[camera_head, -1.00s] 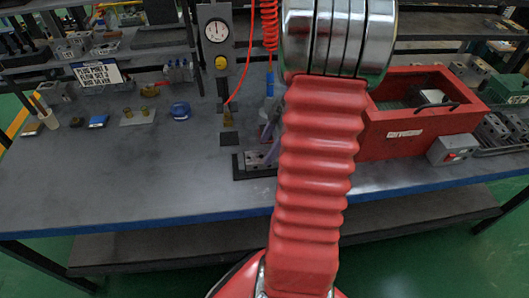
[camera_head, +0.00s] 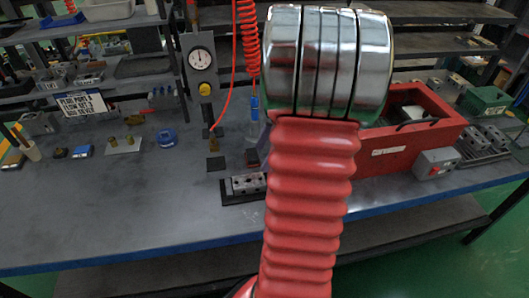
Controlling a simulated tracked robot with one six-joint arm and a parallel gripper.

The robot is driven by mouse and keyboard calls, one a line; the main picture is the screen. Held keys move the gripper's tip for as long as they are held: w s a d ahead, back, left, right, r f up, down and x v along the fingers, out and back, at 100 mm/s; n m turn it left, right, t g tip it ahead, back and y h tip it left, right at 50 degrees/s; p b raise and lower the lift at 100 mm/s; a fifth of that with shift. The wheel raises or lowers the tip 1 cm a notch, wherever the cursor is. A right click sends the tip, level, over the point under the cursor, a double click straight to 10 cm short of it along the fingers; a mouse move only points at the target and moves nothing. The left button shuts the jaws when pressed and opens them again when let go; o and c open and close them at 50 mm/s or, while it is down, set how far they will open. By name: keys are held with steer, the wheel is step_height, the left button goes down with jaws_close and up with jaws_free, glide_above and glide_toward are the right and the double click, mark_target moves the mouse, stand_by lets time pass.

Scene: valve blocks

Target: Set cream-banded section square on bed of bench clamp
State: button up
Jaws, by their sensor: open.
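My arm's red bellows and chrome rings fill the middle of the view, and my gripper is not in view. A low dark fixture (camera_head: 233,199) with a grey metal block (camera_head: 249,184) on it sits near the middle of the bench, just left of my arm; it may be the bench clamp, but I cannot tell for sure. I cannot make out a cream band on any block. Part of the bench behind my arm is hidden.
The grey bench (camera_head: 130,205) is clear at front left. A gauge post (camera_head: 201,62) with a red coiled hose stands behind the fixture. A red open box (camera_head: 385,152) and a grey switch box (camera_head: 436,163) stand at right. A sign (camera_head: 83,104) and small parts lie at left.

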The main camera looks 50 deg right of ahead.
stand_by(0.3)
steer(key=w+a+r+m+h, duration=0.1)
steer(key=a+r+m+h, duration=0.3)
steer(key=a, duration=0.8)
steer(key=w+a+r+m+y, duration=0.15)
steer(key=a+r, duration=0.45)
steer(key=a, duration=0.7)
steer(key=s+a+r+m+t, duration=0.2)
steer(key=s+a+m, duration=0.2)
steer(key=a, duration=0.5)
steer(key=shift+s+t+h, duration=0.4)
steer(key=shift+s+h, duration=0.05)
steer(key=shift+s, duration=0.4)
steer(key=shift+d+m, duration=0.1)
steer(key=shift+m, duration=0.15)
steer(key=shift+c, duration=0.3)
